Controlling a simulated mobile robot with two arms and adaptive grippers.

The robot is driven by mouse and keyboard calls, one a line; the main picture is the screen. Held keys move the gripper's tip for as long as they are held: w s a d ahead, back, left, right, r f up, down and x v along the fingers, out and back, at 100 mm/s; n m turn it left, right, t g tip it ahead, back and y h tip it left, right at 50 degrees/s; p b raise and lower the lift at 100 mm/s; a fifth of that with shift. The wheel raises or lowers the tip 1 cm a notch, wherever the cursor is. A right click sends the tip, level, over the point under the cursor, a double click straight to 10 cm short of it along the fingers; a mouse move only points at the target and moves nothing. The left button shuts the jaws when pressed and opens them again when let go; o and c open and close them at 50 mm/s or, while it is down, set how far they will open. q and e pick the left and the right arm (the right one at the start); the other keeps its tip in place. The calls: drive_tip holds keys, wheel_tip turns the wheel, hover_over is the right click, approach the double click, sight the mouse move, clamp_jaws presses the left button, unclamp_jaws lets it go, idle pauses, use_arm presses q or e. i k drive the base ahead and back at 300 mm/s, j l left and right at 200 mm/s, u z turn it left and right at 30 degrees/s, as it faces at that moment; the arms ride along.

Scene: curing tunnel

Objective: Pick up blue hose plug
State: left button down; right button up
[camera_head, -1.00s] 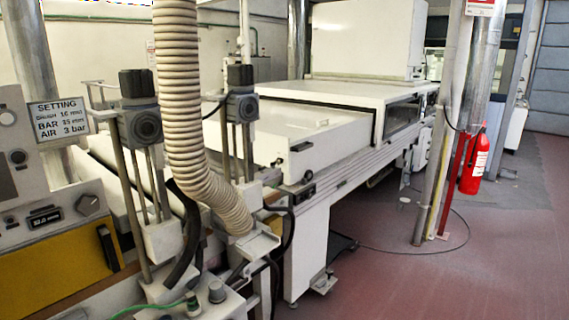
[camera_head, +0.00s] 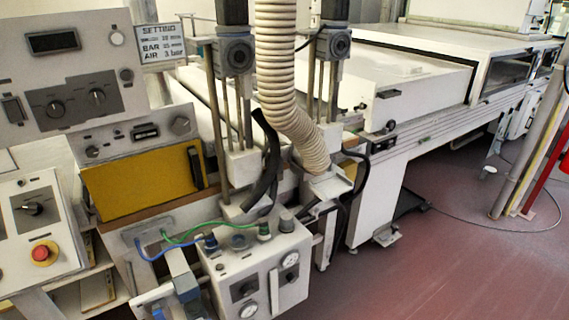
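The blue hose plug (camera_head: 210,243) sits on top of a white control box (camera_head: 258,275), at its left side. A blue hose (camera_head: 165,257) runs from it leftward to the machine. A green hose (camera_head: 190,240) runs just above it to a green-topped plug (camera_head: 264,230) on the same box. The plug looks upright, but its seating on the box is too small to tell. Neither of my grippers shows in the head view.
The box has gauges (camera_head: 290,260) and a dark round knob (camera_head: 286,222). A ribbed duct (camera_head: 278,80) hangs behind it. A panel with a red button (camera_head: 44,253) stands at the left.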

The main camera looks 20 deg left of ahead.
sight(208, 236)
drive_tip(key=u, duration=0.7)
